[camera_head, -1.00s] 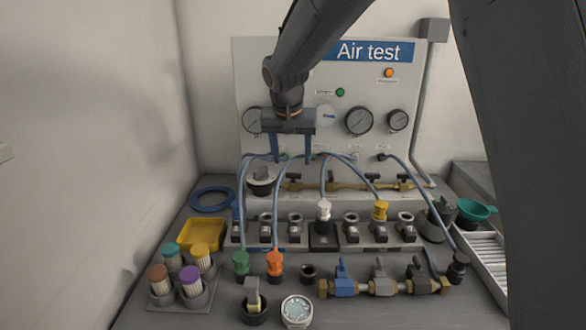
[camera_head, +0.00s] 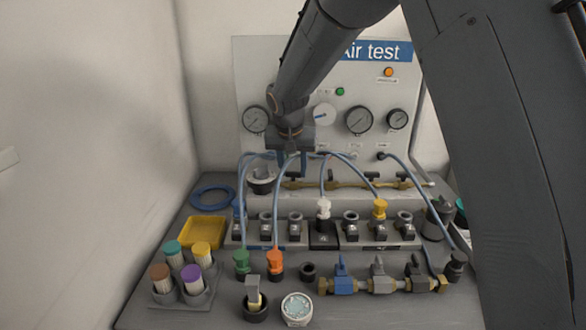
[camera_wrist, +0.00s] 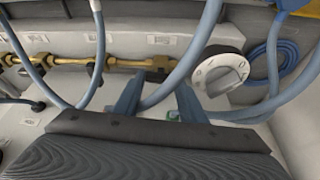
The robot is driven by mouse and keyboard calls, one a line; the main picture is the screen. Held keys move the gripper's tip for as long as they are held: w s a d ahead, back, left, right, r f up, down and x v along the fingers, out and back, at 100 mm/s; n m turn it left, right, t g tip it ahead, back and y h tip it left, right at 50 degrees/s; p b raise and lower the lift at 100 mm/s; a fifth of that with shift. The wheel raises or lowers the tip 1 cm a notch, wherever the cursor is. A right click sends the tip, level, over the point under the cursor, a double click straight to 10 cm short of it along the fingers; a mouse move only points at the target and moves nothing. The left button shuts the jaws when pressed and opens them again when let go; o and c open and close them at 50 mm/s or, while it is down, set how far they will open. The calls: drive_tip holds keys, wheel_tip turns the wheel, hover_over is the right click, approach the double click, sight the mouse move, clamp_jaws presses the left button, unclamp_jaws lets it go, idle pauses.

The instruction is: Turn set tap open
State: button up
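No readable label marks which tap is the set tap. A brass pipe (camera_head: 340,185) with several small black-handled taps runs along the foot of the Air test panel (camera_head: 330,100); it crosses the upper left of the wrist view (camera_wrist: 75,62). Its end tap (camera_wrist: 155,75) lies just beyond my fingers, partly hidden by a blue hose. A round white dial with a knob (camera_wrist: 222,72) is right of my fingers; in the head view it is at the pipe's left end (camera_head: 262,181). My gripper (camera_wrist: 158,100) is open, with a blue hose passing across between its fingers.
Blue hoses (camera_head: 283,200) loop close around my gripper. A blue-handled tap (camera_head: 342,275) sits on a bench manifold with grey taps. Green (camera_head: 241,262) and orange (camera_head: 275,262) connectors stand on the bench. A yellow tray (camera_head: 186,246) lies left.

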drive_tip(key=shift+d+r+n+y+p, duration=0.1)
drive_tip(key=shift+n+y+p, duration=0.2)
drive_tip(key=shift+n+p, duration=0.3)
drive_tip(key=o, duration=1)
drive_tip(key=shift+o, duration=0.2)
drive_tip(key=b+v, duration=0.1)
drive_tip(key=v, duration=0.6)
drive_tip(key=shift+s+r, duration=0.2)
drive_tip(key=shift+r, duration=0.1)
